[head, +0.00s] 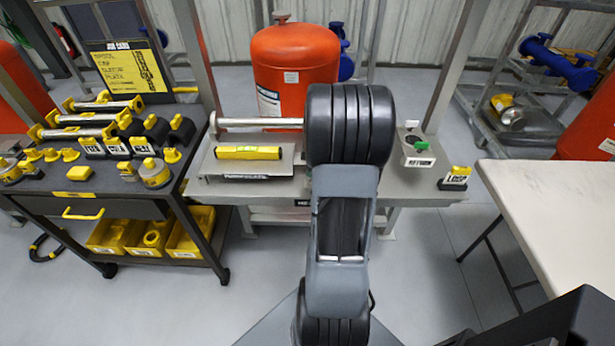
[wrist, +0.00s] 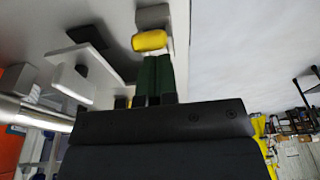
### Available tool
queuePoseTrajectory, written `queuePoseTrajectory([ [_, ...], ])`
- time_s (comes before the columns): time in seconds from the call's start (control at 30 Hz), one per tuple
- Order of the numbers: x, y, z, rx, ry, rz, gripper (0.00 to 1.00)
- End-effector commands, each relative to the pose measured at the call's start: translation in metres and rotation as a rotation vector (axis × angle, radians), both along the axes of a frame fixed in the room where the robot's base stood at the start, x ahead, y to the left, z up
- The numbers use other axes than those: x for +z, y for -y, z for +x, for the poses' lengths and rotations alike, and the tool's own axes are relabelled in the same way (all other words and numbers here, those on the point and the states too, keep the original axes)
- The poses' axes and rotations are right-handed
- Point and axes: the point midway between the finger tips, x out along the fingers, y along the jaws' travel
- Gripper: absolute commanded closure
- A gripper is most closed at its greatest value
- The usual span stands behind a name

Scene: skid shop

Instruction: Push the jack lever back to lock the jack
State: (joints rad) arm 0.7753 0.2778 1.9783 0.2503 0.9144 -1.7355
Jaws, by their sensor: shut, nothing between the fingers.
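My gripper (wrist: 157,58) shows in the wrist view with its two dark green fingers together and nothing between them. A rounded yellow piece (wrist: 150,40), which may be the grip of the jack lever, is just beyond the fingertips. I cannot tell whether the fingers touch it. A grey block (wrist: 153,16) is behind it. In the head view my own arm hides the gripper and the middle of the grey bench (head: 400,196), so I cannot make out the jack or its lever there.
On the bench are a metal shaft (head: 255,122), a yellow level (head: 248,153), a box with a green knob (head: 417,147) and a black block with a yellow top (head: 455,178). An orange tank (head: 290,65) stands behind. A tool cart (head: 140,200) is left; a pale table (head: 560,205) is right.

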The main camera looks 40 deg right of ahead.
Motion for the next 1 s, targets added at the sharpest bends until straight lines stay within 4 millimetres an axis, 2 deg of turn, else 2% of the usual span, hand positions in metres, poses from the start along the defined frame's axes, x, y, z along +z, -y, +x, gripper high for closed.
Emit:
queuePoseTrajectory([
  [0.47, 0.014, -0.001, 0.004, 0.002, 0.009, -0.006, 1.00],
  [1.0, 0.060, -0.005, 0.008, 0.003, 0.011, -0.007, 1.00],
])
